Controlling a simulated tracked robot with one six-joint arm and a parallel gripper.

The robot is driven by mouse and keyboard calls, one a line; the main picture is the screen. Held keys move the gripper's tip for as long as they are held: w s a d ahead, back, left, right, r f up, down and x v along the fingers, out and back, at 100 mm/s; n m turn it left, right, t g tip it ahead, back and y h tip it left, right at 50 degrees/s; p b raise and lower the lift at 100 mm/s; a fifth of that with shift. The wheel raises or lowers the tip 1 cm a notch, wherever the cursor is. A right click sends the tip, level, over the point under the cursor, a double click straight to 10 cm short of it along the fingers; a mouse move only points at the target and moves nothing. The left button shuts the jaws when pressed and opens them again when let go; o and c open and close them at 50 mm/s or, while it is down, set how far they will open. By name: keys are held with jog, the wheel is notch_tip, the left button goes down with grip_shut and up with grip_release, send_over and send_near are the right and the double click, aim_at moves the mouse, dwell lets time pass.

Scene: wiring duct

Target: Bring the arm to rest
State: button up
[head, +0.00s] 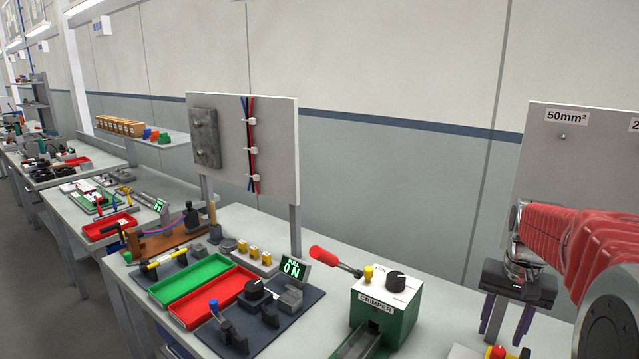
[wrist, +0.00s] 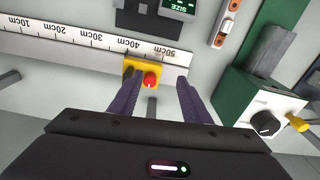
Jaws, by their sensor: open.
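My gripper (head: 507,322) is at the right side of the head view, at the end of my red-sleeved arm, with its dark fingers pointing down over the bench. In the wrist view my gripper (wrist: 156,95) has its two purple-grey fingers apart with nothing held between them. A yellow box with a red button (wrist: 151,80) shows beyond and between the fingertips. The same red button (head: 496,352) is partly cut off at the bottom of the head view.
A green crimper (head: 402,311) with a red-handled lever stands left of my gripper. A ruler strip (wrist: 85,38) runs along the bench. Red (head: 212,318) and green (head: 163,291) trays lie further left. An upright panel (head: 545,180) stands behind my arm.

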jog(key=s+a+r+n+t, duration=0.2)
jog(key=s+a+n+t, duration=0.2)
jog(key=s+a, duration=1.5)
jog(key=a+n, duration=0.2)
jog(key=shift+s+a+r+n+t, duration=0.3)
jog(key=shift+r+t, duration=0.1)
